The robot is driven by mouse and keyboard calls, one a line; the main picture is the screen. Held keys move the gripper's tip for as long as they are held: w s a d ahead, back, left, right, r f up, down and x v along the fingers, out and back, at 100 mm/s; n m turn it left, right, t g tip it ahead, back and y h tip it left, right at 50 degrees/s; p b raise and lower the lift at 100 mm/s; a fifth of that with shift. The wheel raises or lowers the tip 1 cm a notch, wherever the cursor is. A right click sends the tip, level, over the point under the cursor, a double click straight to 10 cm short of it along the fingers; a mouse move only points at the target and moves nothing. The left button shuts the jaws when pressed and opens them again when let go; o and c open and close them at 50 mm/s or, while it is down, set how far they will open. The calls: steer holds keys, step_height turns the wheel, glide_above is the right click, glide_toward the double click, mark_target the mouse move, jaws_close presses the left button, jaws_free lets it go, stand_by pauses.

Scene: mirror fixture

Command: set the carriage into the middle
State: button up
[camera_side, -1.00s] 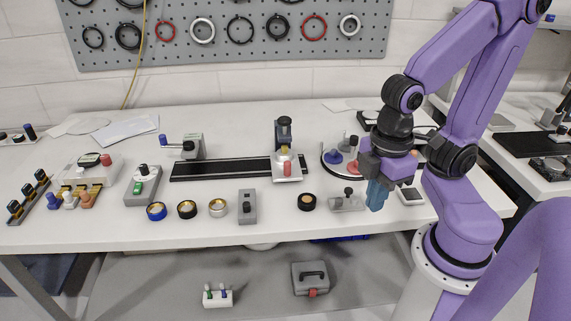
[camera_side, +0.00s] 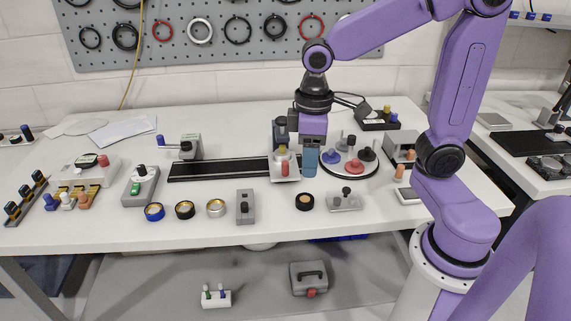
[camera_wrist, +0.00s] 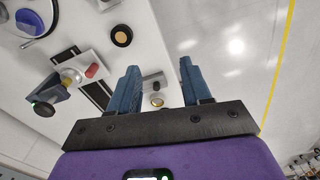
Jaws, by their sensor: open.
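The carriage (camera_side: 283,172) is a pale plate with a dark upright, a yellowish part and a red knob (camera_side: 285,167). It sits at the right end of the black rail (camera_side: 215,170). The rail's middle is bare. My gripper (camera_side: 310,171) hangs just right of the carriage, blue fingers pointing down. In the wrist view my gripper (camera_wrist: 158,70) is open, with nothing held between its fingers. There the carriage (camera_wrist: 75,62) and its red knob (camera_wrist: 92,71) lie left of the fingers, outside them. Part of the rail (camera_wrist: 95,93) also shows.
A round turntable (camera_side: 365,171) with several coloured knobs stands close right of my gripper. A black puck (camera_side: 304,202), a grey clamp (camera_side: 345,200) and a grey block (camera_side: 245,207) lie in front. A grey post with a blue-tipped lever (camera_side: 188,147) stands behind the rail's left end.

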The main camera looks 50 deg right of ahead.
steer(key=w+d+r+m, duration=0.1)
steer(key=w+d+m, duration=0.4)
steer(key=w, duration=0.5)
steer(key=m, duration=0.2)
glide_toward(286, 162)
step_height(286, 162, down, 11)
steer(key=shift+w+a+r, duration=0.1)
steer(key=shift+a+r, duration=0.05)
steer(key=shift+r, duration=0.05)
